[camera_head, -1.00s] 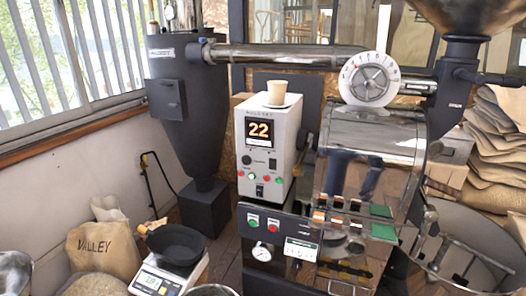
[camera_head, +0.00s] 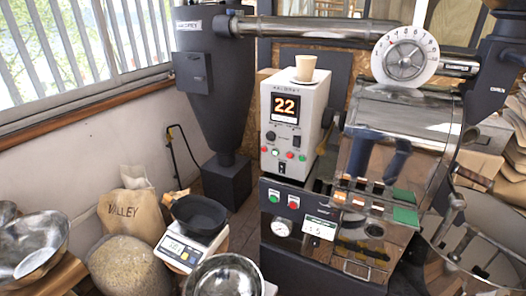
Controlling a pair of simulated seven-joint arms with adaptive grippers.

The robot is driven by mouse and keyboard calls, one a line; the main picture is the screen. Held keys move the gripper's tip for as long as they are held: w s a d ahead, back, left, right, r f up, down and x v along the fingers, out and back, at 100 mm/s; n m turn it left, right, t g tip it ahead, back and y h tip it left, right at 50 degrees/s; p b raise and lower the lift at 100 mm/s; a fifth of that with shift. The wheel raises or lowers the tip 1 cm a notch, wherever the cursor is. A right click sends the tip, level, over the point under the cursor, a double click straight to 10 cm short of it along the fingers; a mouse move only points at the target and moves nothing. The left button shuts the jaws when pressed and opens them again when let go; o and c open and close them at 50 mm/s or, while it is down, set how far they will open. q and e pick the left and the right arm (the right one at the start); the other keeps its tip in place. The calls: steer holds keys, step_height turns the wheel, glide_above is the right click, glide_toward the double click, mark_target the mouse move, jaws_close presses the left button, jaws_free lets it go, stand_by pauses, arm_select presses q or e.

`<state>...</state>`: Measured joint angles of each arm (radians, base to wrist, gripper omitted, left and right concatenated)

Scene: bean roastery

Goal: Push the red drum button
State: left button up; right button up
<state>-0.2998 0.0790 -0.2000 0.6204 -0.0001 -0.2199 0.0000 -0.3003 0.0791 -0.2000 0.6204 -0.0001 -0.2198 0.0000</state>
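The roaster's dark lower front panel (camera_head: 268,222) carries a green button (camera_head: 274,196) and, to its right, a red button (camera_head: 293,202). The white control box (camera_head: 304,110) above it shows 22 on its display (camera_head: 286,106). A row of small red and green buttons (camera_head: 290,155) runs along the box's lower front. Lettering near the buttons is too small to read, so I cannot tell which red one is the drum's. Neither of my grippers is in view.
A paper cup (camera_head: 305,68) stands on the control box. A dark pan (camera_head: 199,214) sits on a scale (camera_head: 188,252) at lower left. Metal bowls (camera_head: 28,247) (camera_head: 224,276) stand in front. The polished drum front (camera_head: 375,170) lies right of the box.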

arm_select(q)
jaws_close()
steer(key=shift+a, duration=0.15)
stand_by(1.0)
